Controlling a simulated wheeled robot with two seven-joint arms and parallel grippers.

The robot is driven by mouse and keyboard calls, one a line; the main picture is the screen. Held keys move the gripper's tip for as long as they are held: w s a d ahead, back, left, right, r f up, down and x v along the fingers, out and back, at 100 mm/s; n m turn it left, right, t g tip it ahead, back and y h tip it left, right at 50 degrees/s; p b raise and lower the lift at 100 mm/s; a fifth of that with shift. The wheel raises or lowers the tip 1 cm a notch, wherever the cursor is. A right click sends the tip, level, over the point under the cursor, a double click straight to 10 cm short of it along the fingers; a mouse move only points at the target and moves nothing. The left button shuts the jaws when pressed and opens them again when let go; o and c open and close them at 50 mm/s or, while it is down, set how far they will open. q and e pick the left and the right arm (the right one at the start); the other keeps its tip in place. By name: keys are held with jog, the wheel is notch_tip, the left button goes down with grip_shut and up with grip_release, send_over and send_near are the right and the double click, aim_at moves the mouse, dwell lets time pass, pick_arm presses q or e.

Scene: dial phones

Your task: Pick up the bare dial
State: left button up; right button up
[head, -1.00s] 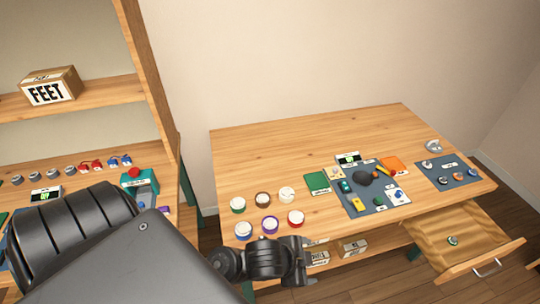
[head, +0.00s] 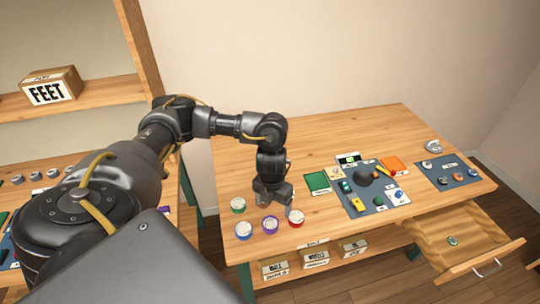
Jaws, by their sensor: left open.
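My left gripper (head: 273,198) points down over the front left of the table, open, with its fingers among the round tubs. It hides the back middle and back right tubs. A green-rimmed tub (head: 238,205), a blue one (head: 244,230), a purple one (head: 270,224) and a red one (head: 296,217) show around it, with white contents. I cannot make out a bare dial for certain; any between the fingers is hidden. Small round pieces (head: 458,177) lie on the right blue mat (head: 433,176). My right gripper is out of view.
A dark blue mat (head: 350,205) holds tools, small parts and a dark round object (head: 364,179). A green square (head: 317,181) lies left of it. An open drawer (head: 470,228) holds a small round piece (head: 452,240). The table's back left is clear.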

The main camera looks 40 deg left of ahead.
pick_arm(q)
jog(key=a, duration=0.1)
send_over(270, 224)
notch_tip(270, 224, down, 5)
jog(key=shift+w+a+b, duration=0.1)
jog(key=shift+b, duration=0.25)
jog(key=shift+f+p, duration=0.35)
jog(key=shift+f, duration=0.05)
notch_tip(270, 224, down, 4)
jog(key=shift+r+p, duration=0.15)
jog(key=shift+p, duration=0.4)
jog(key=shift+f, duration=0.4)
jog(key=c, duration=1.1)
jog(key=shift+c, duration=0.2)
